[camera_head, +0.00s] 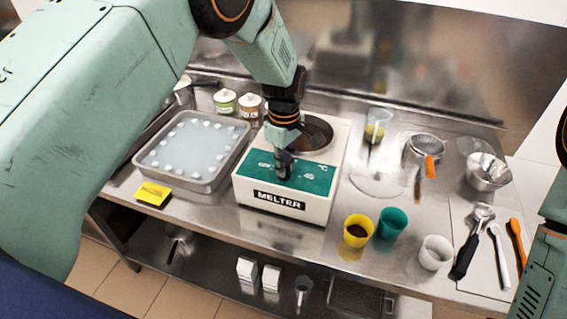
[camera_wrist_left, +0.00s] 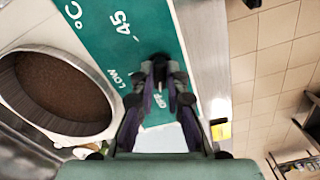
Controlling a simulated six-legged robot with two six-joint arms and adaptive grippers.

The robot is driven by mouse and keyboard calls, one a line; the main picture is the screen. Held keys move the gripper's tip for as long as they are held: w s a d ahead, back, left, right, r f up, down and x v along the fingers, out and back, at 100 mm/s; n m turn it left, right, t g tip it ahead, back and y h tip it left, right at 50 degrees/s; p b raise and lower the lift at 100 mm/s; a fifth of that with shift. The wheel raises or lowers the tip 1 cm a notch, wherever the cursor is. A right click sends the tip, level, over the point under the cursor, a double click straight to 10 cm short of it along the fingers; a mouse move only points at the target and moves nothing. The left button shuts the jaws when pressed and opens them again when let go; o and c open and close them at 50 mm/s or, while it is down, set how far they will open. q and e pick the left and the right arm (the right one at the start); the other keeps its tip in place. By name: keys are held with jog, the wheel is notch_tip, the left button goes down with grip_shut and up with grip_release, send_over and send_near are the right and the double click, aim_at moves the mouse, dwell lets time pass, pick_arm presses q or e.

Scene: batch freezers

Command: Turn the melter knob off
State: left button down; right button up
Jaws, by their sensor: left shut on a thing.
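The melter (camera_head: 320,208) is a white box with a green top panel and a round well of brown contents; the well also shows in the left wrist view (camera_wrist_left: 65,85). My left gripper (camera_head: 283,172) reaches down onto the green panel. In the left wrist view its fingers (camera_wrist_left: 160,82) are closed around the dark knob (camera_wrist_left: 159,66). The panel reads "LOW", "OFF", "45" and "°C" around it. The fingers hide most of the knob, so I cannot tell its exact setting. My right gripper is outside the views.
A steel tray (camera_head: 200,183) of pale liquid with white pieces is left of the melter, near a yellow note (camera_head: 153,193). Yellow (camera_head: 358,230), green (camera_head: 392,222) and white (camera_head: 436,252) cups stand right. Bowls and utensils lie farther right.

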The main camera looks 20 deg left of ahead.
pick_arm(q)
jog(key=shift+s+d+f, duration=0.1)
jog(key=shift+s+f, duration=0.1)
jog(key=shift+s, duration=0.05)
jog(key=c, duration=1.8)
grip_release()
jog(key=o, duration=0.4)
jog(key=shift+w+d+r, duration=0.1)
jog(key=shift+r, duration=0.05)
jog(key=shift+o, duration=0.2)
jog(key=shift+w, duration=0.1)
jog(key=shift+r, duration=0.2)
notch_tip(320, 180, up, 12)
jog(key=shift+f, duration=0.15)
